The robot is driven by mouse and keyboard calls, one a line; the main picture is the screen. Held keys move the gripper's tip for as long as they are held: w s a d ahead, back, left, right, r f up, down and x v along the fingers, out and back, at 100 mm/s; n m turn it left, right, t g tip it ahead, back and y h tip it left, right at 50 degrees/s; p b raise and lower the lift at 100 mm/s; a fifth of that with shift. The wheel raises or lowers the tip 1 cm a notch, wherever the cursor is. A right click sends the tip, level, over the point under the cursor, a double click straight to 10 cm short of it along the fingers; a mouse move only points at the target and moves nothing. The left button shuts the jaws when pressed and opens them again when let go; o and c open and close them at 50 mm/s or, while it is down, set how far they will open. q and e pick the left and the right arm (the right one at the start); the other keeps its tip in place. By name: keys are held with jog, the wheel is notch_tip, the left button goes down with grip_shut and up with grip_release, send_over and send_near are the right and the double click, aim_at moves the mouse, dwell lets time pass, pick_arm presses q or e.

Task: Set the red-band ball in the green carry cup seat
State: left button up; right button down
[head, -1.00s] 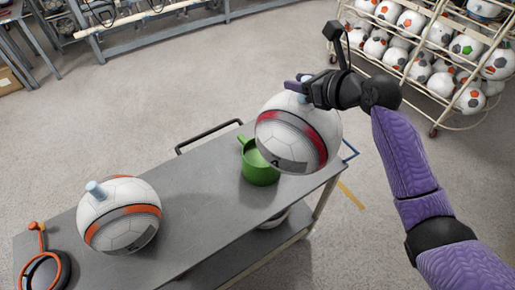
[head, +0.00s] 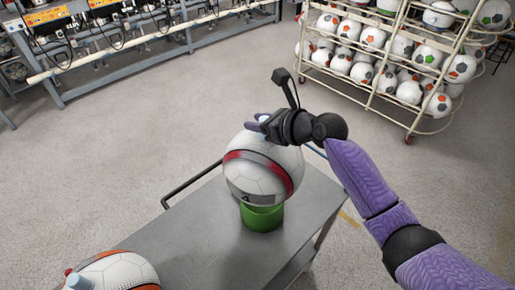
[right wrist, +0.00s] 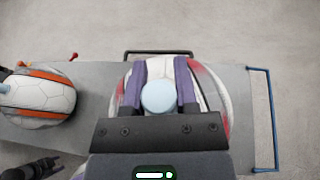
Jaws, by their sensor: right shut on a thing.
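The red-band ball (head: 262,172) is white with red and grey bands. It is directly above the green carry cup (head: 262,217) in the head view and hides the cup's rim. I cannot tell whether it rests in the seat or hangs just above it. My right gripper (head: 263,124) is shut on the light blue knob on top of the ball. In the right wrist view, its two purple fingers flank the knob (right wrist: 158,97), and the ball (right wrist: 213,95) hides the cup. A dark part at that view's lower left seems to be my left gripper (right wrist: 48,165); its jaws are unclear.
An orange-band ball (head: 120,272) with a light blue knob sits on the grey cart (head: 190,225), to the left. The cart has a black handle (head: 190,184) at its far side. A rack of balls (head: 400,60) and a workbench (head: 150,38) stand beyond clear floor.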

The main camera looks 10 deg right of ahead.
aim_at(258, 139)
notch_tip(258, 139, down, 4)
jog(key=shift+f+b, duration=0.1)
jog(key=shift+b, duration=0.7)
jog(key=shift+f, duration=0.4)
jog(key=c, duration=0.8)
grip_release()
jog(key=shift+f, duration=0.15)
jog(key=o, duration=0.4)
pick_arm(q)
jog(key=shift+a+f, duration=0.1)
jog(key=shift+f, duration=0.8)
